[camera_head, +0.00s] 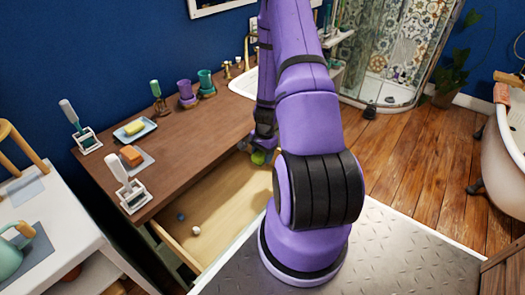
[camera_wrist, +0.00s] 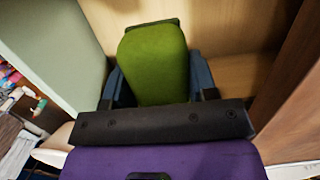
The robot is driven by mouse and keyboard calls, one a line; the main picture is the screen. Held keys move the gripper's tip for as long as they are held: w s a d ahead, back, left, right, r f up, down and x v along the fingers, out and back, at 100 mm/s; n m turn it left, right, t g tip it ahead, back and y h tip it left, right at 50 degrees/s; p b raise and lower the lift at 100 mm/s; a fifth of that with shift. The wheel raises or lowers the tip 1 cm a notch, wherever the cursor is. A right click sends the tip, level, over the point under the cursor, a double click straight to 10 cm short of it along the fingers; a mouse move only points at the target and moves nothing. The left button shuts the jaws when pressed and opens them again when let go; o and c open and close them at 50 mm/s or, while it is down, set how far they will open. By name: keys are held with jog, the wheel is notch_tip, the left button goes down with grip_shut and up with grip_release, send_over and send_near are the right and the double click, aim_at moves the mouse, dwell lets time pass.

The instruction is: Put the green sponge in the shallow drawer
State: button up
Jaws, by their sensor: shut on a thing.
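The green sponge (camera_wrist: 152,62) fills the space between the blue fingers of my gripper (camera_wrist: 155,84), which is shut on it. In the head view the sponge (camera_head: 258,157) is a small green patch, mostly hidden by my gripper (camera_head: 262,148) and arm. The shallow drawer (camera_head: 222,217) is pulled out below the brown counter, with a pale wood bottom. My gripper and the sponge are at the drawer's far right end, close to the counter edge. I cannot tell whether the sponge touches the drawer bottom.
Two small balls (camera_head: 196,230) lie in the drawer's near part. The counter (camera_head: 190,125) holds brushes, a yellow soap (camera_head: 134,127), an orange soap (camera_head: 131,155) and cups (camera_head: 206,80). A white side table (camera_head: 60,215) stands left. Wooden floor (camera_head: 400,150) is open at right.

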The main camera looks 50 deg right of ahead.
aim_at(262, 183)
jog(key=shift+f, duration=6.45)
jog(key=shift+f, duration=0.6)
jog(key=o, duration=1)
jog(key=shift+r, duration=0.1)
jog(key=shift+r, duration=4.45)
